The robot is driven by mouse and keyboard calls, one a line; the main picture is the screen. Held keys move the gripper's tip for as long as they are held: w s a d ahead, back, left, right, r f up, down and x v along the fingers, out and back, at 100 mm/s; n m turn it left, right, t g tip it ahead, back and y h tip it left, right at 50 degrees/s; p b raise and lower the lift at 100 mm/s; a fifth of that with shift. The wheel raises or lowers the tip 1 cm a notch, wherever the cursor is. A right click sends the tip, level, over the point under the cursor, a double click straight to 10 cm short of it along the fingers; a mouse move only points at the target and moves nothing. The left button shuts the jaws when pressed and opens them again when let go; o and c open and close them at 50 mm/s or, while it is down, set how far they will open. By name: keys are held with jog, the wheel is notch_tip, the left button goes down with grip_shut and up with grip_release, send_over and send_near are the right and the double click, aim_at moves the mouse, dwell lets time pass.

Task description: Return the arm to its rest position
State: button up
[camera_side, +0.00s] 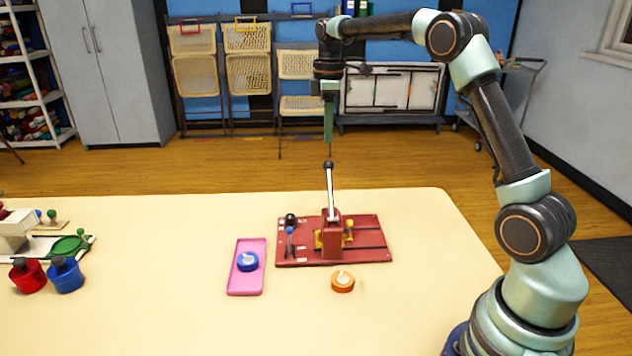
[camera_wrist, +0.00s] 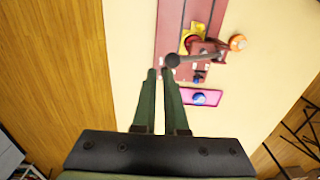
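My gripper (camera_side: 329,140) hangs pointing down from my raised arm, above the far side of the table. In the wrist view, its two green fingers (camera_wrist: 159,73) have a narrow gap between their tips, with nothing in it. Below it in the side view stands a red press (camera_side: 333,238) with a tall pale lever topped by a black knob (camera_side: 328,165). The fingertips look just above the knob and apart from it. The knob also shows in the wrist view (camera_wrist: 173,60), just beyond the fingertips.
The press stands on a dark red board (camera_side: 375,245). A pink tray (camera_side: 240,283) holds a blue disc (camera_side: 247,262). An orange disc (camera_side: 343,282) lies on the table (camera_side: 420,310). Red (camera_side: 27,276) and blue (camera_side: 65,275) pots stand left. Folded chairs (camera_side: 247,75) hang behind.

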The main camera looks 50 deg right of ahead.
jog(key=s+a+r+m+t, duration=0.2)
jog(key=s+a+r+m, duration=0.1)
jog(key=s+a, duration=0.35)
jog(key=s+a+r+m+t, duration=0.2)
jog(key=s+a+r+m, duration=0.1)
jog(key=s+a, duration=0.3)
jog(key=s+a+f+m+t, duration=0.1)
jog(key=s+a+f+m, duration=0.1)
jog(key=s+f, duration=0.2)
jog(key=s, duration=0.3)
jog(key=shift+s+a+m+t, duration=0.2)
jog(key=shift+m+t, duration=0.1)
jog(key=shift+m, duration=0.1)
